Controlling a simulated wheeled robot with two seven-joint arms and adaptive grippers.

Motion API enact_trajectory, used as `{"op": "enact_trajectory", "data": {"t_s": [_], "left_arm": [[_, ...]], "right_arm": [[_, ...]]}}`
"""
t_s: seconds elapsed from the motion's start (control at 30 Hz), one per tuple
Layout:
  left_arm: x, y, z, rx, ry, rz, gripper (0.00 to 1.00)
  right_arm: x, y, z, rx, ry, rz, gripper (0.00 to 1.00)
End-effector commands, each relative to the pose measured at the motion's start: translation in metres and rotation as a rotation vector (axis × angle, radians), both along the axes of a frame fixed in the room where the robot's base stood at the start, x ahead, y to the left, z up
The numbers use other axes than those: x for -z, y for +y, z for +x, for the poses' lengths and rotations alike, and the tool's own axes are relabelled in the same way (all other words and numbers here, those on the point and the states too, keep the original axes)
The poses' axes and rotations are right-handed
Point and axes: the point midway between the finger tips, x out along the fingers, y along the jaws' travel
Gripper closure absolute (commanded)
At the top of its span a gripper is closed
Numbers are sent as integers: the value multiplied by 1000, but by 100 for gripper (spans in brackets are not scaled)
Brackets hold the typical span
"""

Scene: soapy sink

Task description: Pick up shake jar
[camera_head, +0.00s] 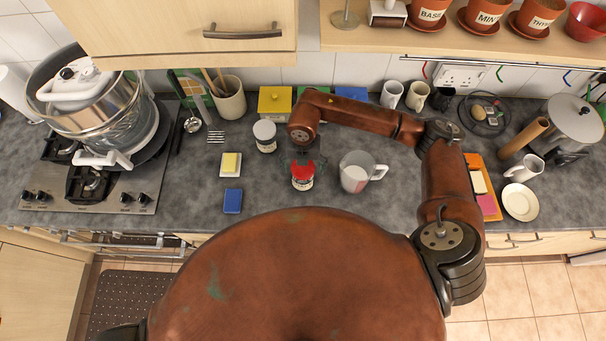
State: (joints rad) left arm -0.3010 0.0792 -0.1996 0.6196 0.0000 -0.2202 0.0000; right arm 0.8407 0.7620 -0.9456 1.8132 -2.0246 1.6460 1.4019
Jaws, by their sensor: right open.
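A small red-topped jar (302,181) with a pale label stands on the grey worktop near the middle. A second jar (265,138) with a whitish lid and a dark body stands behind it to the left. I cannot read either label, so I cannot tell which is the shake jar. My right gripper (305,159) points down at the top of the red-topped jar; it is open. It partly hides that jar's far side, and I cannot tell if it touches the jar. My left gripper is out of view.
A measuring jug (354,178) stands close right of the red-topped jar. A butter dish (230,164) and a blue sponge (233,201) lie to the left. A hob with a large pot (97,100) is far left. An overhead cupboard (190,28) hangs above.

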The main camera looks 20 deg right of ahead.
Motion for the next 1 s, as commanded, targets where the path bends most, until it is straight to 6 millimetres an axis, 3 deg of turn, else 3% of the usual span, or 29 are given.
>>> {"op": "enact_trajectory", "data": {"t_s": [0.23,0.53,1.0], "left_arm": [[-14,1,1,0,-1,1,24],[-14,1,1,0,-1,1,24],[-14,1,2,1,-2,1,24]], "right_arm": [[34,1,-3,3,3,0,22],[41,1,-3,2,1,0,22],[41,1,-3,2,1,0,53]]}}
